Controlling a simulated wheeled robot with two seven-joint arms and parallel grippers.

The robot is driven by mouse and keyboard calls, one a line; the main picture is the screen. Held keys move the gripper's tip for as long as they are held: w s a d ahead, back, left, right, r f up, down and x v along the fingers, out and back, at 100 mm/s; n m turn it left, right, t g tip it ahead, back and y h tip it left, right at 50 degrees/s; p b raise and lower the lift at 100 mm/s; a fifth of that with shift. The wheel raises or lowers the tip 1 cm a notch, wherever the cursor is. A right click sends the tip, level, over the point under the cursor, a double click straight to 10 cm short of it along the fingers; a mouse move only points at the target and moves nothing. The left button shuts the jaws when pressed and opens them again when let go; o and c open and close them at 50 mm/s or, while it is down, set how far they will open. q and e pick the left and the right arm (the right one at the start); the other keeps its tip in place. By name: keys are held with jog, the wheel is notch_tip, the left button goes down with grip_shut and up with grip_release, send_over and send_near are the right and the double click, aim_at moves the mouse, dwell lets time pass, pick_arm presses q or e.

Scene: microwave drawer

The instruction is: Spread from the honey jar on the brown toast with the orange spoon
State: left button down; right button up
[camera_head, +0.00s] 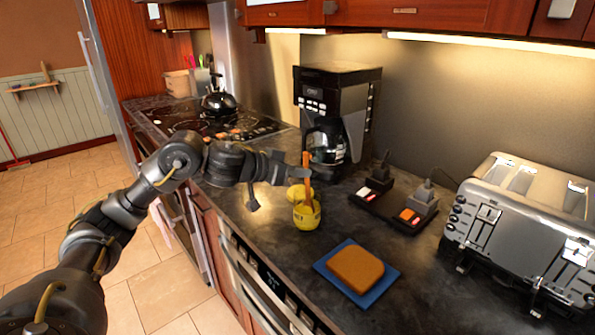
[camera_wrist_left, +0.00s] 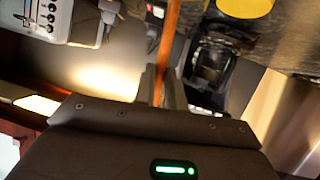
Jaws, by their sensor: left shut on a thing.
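The orange spoon (camera_head: 307,173) stands nearly upright with its lower end inside the yellow honey jar (camera_head: 307,212) on the dark counter. My left gripper (camera_head: 301,181) is shut on the spoon's upper part, above the jar. In the left wrist view the orange handle (camera_wrist_left: 169,45) runs up from between the fingers. The spoon's lower tip is hidden in the jar. The brown toast (camera_head: 355,268) lies flat on a blue square plate (camera_head: 332,272), in front and to the right of the jar. My right gripper is not in view.
A yellow round thing (camera_head: 296,193), perhaps the jar's lid, is just behind the jar. A coffee maker (camera_head: 336,105) stands behind. A power strip with plugs (camera_head: 398,207) lies to the right, then a silver toaster (camera_head: 525,225). A stove with a kettle (camera_head: 219,101) is at back left.

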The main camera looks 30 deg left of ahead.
aim_at(307, 152)
pick_arm(q)
jog(key=shift+f+b, duration=0.4)
jog(key=shift+f, duration=0.5)
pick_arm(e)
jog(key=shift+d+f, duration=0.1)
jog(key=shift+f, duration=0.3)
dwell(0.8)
pick_arm(q)
notch_tip(307, 152, up, 5)
jog(key=p, duration=0.5)
jog(key=shift+f+p, duration=0.15)
jog(key=shift+p, duration=0.2)
notch_tip(307, 152, up, 2)
jog(key=p, duration=0.2)
jog(key=shift+p, duration=0.35)
jog(key=shift+r, duration=0.2)
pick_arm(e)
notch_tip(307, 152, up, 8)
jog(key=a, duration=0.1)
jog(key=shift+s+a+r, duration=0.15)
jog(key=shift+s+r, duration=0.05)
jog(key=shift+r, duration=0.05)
